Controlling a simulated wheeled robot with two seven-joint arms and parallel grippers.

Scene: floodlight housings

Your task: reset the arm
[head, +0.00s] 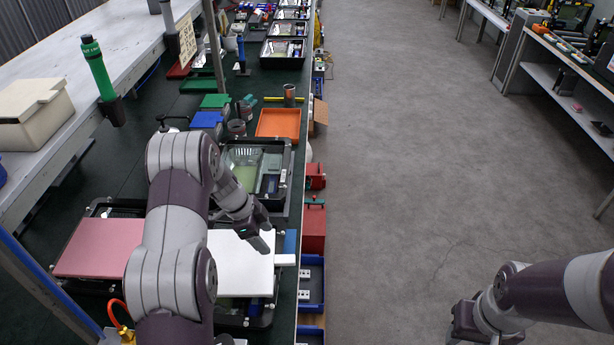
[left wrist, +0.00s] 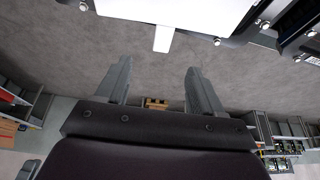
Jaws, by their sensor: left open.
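My left arm reaches in from the bottom left of the head view over the bench. My left gripper (head: 264,236) hangs above the far edge of a white panel that lies on a black floodlight housing. In the left wrist view the two fingers of my left gripper (left wrist: 160,82) stand apart with nothing between them. The white panel (head: 240,265) also shows at the top of the left wrist view (left wrist: 180,10), clear of the fingers. My right arm comes in at the lower right over the floor. Its gripper (head: 470,326) is low at the bottom edge, and its fingers are not clear.
A pink panel (head: 98,248) lies on another housing at the left. An open black housing (head: 285,170) with glass lies beyond my left gripper. An orange tray (head: 278,123) sits farther back. Red and blue bins line the bench's right side. The grey floor (head: 420,170) is free.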

